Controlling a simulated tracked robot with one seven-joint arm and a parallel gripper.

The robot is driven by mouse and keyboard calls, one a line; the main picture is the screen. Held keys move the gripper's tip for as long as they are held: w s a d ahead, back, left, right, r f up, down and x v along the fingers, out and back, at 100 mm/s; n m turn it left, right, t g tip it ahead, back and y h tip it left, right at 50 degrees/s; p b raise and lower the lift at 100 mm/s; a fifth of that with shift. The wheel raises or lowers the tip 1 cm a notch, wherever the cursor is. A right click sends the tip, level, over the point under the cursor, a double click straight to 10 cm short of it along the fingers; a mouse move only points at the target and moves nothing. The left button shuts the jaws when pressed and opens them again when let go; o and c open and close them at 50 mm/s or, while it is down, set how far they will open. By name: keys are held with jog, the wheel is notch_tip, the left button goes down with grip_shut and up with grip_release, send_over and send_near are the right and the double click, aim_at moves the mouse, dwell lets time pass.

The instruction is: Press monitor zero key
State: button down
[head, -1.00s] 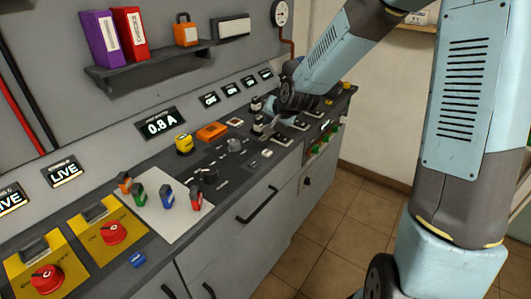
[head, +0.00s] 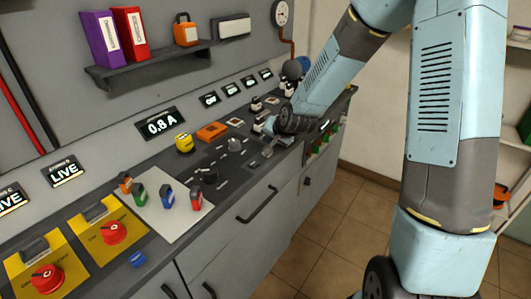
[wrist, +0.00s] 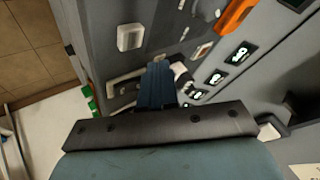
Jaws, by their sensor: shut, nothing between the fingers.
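My gripper (head: 264,130) is shut and empty, low over the rear part of the bench's control panel in the head view. In the wrist view its blue fingers (wrist: 157,85) point at the panel and hide what lies under them. Small pale keys (head: 254,163) sit near the front edge of the dark panel, nearer the camera than my gripper. A white square key (wrist: 130,36) shows in the wrist view, apart from the fingertips. No label is readable, so I cannot tell which one is the monitor zero key.
A display (head: 161,124) reads 0.8 A. Coloured padlocks stand on a white plate (head: 182,218).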

jog(key=shift+f, duration=1.1)
jog(key=shift+f, duration=0.75)
dwell(2.1)
jog(key=shift+r, duration=0.85)
jog(key=shift+r, duration=0.1)
jog(key=shift+r, duration=2.4)
